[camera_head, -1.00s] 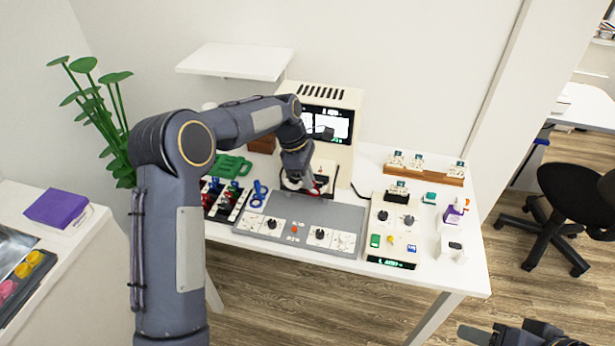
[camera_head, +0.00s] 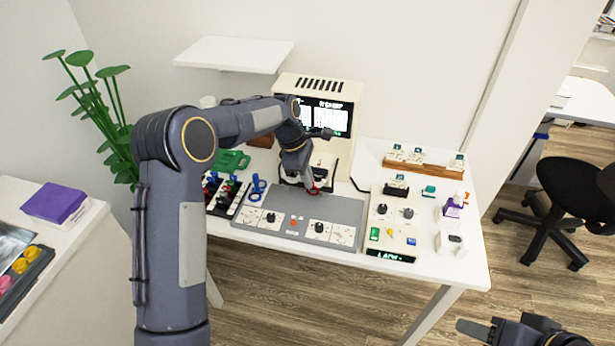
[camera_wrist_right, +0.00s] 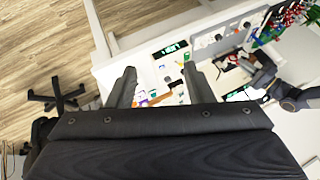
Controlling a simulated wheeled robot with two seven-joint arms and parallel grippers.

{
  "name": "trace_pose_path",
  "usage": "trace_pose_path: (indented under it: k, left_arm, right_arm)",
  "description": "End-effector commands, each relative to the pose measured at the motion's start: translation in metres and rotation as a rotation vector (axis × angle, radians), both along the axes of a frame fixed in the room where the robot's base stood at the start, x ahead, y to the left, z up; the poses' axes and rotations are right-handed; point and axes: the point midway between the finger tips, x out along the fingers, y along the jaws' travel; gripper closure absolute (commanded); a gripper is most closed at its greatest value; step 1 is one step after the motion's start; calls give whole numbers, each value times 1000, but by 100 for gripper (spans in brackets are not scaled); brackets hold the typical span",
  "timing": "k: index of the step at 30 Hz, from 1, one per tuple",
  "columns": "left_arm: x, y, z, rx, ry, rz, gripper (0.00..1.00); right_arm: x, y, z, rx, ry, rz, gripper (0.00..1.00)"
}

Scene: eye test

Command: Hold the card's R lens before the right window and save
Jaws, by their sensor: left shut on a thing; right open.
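My left gripper (camera_head: 311,186) is in front of the cream machine (camera_head: 318,88), low by its base, shut on a small red-edged thing (camera_head: 315,191), probably a lens; its letter cannot be read. The gripper and arm hide part of the machine's front, so I cannot tell which window the thing is at. A card (camera_head: 397,181) stands in the cream console (camera_head: 382,232), its print too small to read. My right gripper (camera_wrist_right: 159,70) is open and empty, away from the table at the lower right of the head view.
A black rack (camera_head: 222,196) holds coloured lens handles; blue ones (camera_head: 257,188) lie beside it. A grey panel (camera_head: 275,232) with knobs lies in front. A wooden rack (camera_head: 425,165) holds cards. A purple-labelled bottle (camera_head: 453,208) stands at the right.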

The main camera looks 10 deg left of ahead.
Motion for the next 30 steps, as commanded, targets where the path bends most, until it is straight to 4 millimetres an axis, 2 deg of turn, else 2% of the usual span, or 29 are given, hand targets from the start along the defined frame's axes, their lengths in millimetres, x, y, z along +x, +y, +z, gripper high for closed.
trace_pose_path:
  k: [12, 23, 30]
  left_arm:
    - [0, -1, 1, 0, 0, 0, 100]
    - [0, 0, 1, 0, 0, 0, 100]
    - [0, 0, 1, 0, 0, 0, 100]
  right_arm:
    - [0, 0, 4, 0, 0, 0, 53]
    - [0, 0, 4, 0, 0, 0, 99]
    - [0, 0, 4, 0, 0, 0, 100]
